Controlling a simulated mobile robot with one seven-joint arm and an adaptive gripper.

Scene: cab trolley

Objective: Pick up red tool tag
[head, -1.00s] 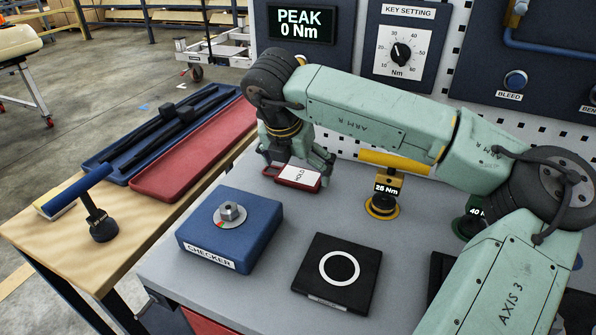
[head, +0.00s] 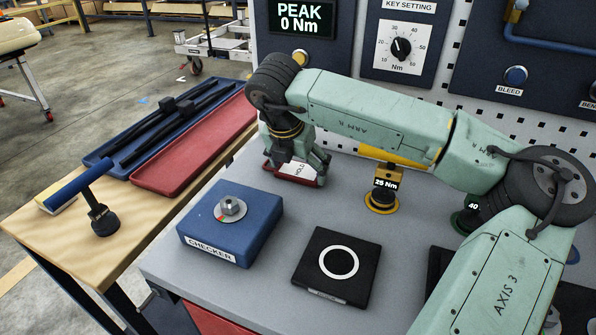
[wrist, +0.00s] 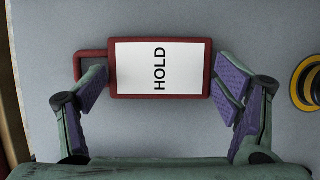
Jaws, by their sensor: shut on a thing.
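The red tool tag (head: 281,174), a red frame around a white plate reading HOLD, is at the back of the grey bench top, near the pegboard. My gripper (head: 297,169) points down over it, and its fingers hide part of the tag in the head view. In the wrist view, the tag (wrist: 160,97) lies between the two fingers of my gripper (wrist: 162,82). The left finger is at the loop on the tag's left end and the right finger at its right edge. The gripper is shut on the tag. Any gap under the tag cannot be made out.
A blue CHECKER block (head: 225,240) and a black pad with a white ring (head: 325,292) stand in front. A yellow-handled 25 Nm tool (head: 384,182) stands to the right. A red tray (head: 170,175) and a blue-handled tool (head: 80,182) are on the wooden table at left.

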